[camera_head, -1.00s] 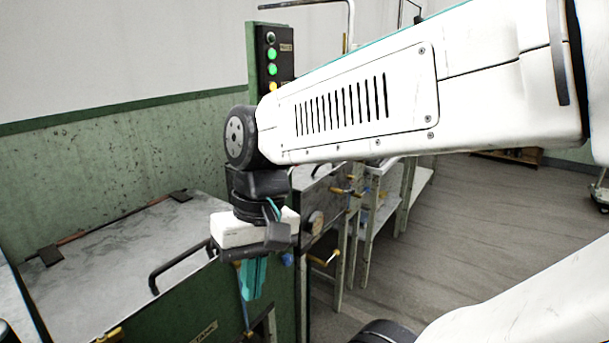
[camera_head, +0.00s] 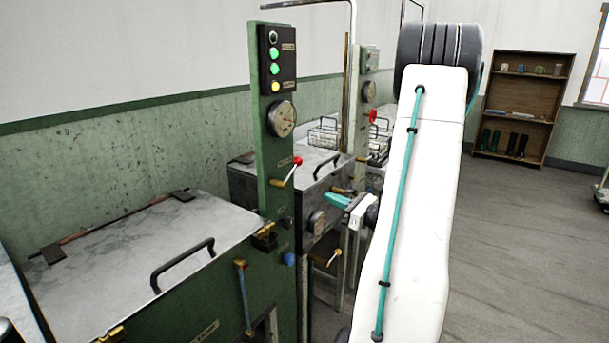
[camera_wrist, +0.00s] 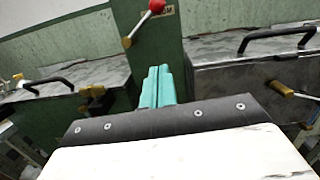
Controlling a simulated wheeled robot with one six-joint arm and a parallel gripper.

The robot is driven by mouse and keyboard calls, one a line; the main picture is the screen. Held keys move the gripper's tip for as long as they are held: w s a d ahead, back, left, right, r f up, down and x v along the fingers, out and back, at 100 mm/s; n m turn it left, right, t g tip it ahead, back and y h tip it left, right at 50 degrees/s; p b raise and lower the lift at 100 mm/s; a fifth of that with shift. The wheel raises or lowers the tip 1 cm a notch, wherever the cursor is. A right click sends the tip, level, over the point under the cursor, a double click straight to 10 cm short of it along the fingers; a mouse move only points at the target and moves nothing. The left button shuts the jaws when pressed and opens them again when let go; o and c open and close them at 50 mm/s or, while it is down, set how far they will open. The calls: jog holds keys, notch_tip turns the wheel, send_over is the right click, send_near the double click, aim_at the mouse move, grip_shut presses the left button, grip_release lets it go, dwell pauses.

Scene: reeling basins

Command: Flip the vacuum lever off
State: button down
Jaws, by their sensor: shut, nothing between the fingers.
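A lever with a red ball knob and brass end (camera_head: 286,172) sits on the front of the green upright panel (camera_head: 262,130), tilted up to the right. My gripper (camera_head: 330,199) has teal fingers, shut and empty, right of the panel and a little below the lever, pointing left. In the wrist view the fingertips (camera_wrist: 159,69) point at the panel, apart from the lever.
A lidded basin (camera_head: 140,245) with a black handle stands left of the panel, and another metal basin (camera_head: 250,182) stands behind it. A blue lever with a brass end (camera_head: 244,295) hangs on the green front. A gauge (camera_head: 282,118) sits above the red-knobbed lever.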

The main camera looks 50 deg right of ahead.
jog(key=shift+s+d+f+m+h, duration=0.2)
jog(key=shift+d+m+h, duration=0.1)
jog(key=shift+d, duration=0.1)
jog(key=shift+r, duration=0.1)
jog(key=w+a+r, duration=0.1)
jog(key=w+r, duration=0.4)
jog(key=w, duration=0.5)
jog(key=shift+w+r, duration=0.15)
jog(key=shift+w, duration=0.05)
jog(key=shift+s+r, duration=0.1)
